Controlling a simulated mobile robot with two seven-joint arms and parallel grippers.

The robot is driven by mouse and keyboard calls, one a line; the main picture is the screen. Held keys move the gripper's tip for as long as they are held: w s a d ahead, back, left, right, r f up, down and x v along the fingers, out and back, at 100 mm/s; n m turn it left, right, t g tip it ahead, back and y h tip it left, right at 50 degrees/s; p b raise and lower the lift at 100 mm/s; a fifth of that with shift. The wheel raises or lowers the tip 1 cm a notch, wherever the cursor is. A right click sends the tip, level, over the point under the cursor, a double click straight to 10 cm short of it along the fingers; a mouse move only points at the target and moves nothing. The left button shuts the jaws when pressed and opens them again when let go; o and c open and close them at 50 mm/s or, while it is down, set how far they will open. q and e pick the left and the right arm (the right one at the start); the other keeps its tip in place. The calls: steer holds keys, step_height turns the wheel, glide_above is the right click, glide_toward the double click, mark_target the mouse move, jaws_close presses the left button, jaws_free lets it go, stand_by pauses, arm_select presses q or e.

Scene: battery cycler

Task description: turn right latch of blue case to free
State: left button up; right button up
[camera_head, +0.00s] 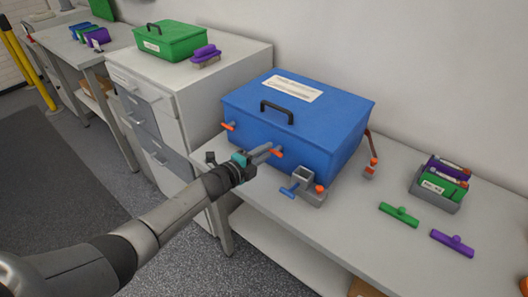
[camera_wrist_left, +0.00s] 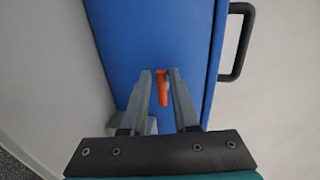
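The blue case (camera_head: 300,118) stands on the bench with its lid down and a black handle on top. Its right latch (camera_head: 277,152) is a small orange lever on the front face; the left latch (camera_head: 228,126) is a similar orange lever. My left gripper (camera_head: 266,152) reaches to the right latch from the left. In the left wrist view, the orange right latch (camera_wrist_left: 162,88) lies between the two fingertips of my left gripper (camera_wrist_left: 161,75), with small gaps visible beside it. The gripper is partly open. My right gripper is not in view.
A grey fixture (camera_head: 306,186) with blue and orange parts stands close in front of the case. A green clip (camera_head: 399,215), a purple clip (camera_head: 452,243) and a grey holder (camera_head: 436,192) are on the right. A drawer cabinet (camera_head: 150,112) stands at left.

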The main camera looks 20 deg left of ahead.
arm_select(q)
steer(key=shift+o, duration=1.1)
steer(key=p+v, duration=0.3)
steer(key=v, duration=1.2)
steer(key=shift+a, duration=0.1)
